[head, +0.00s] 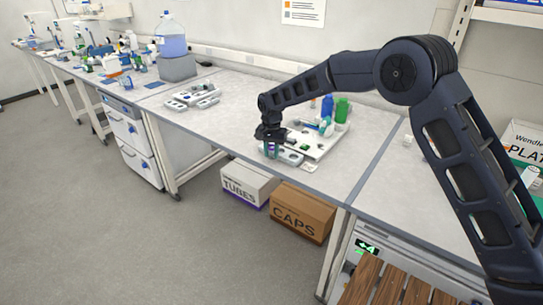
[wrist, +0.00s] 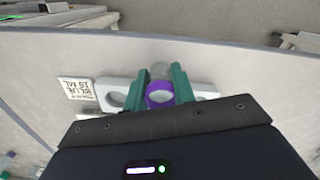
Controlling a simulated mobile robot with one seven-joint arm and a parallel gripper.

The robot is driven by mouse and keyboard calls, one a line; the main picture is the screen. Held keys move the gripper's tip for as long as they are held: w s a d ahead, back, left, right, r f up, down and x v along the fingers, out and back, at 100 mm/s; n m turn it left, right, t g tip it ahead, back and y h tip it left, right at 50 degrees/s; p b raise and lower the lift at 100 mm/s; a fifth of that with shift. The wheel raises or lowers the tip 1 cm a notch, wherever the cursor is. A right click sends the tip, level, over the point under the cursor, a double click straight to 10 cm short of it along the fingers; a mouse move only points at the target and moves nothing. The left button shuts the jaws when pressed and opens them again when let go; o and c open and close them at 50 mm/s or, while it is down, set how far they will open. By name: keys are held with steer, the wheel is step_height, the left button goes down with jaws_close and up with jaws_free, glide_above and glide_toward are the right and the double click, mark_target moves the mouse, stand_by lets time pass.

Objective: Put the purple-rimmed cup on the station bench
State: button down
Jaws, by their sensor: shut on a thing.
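The purple-rimmed cup (wrist: 160,95) is between the two green fingers of my gripper (wrist: 161,88) in the wrist view. The fingers are shut on it, and its purple ring faces the camera. In the head view my gripper (head: 272,149) is low over the front edge of the station bench (head: 237,130), at a small white holder (head: 291,158). The holder, with round openings, also shows under the fingers in the wrist view (wrist: 115,91). I cannot tell whether the cup touches the holder; the fingers mostly hide the cup in the head view.
A printed label (wrist: 77,90) lies beside the holder. Behind it is a white tray (head: 318,150) with small items, a green bottle (head: 342,110) and a blue bottle (head: 327,106). Another white holder (head: 192,97) stands left. Bare bench lies between. Boxes (head: 302,213) are below.

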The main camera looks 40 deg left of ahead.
mark_target(272, 158)
steer(key=shift+f, duration=0.85)
steer(key=shift+f, duration=0.15)
steer(key=c, duration=1.2)
jaws_free()
steer(key=shift+o, duration=0.2)
step_height(272, 158, up, 12)
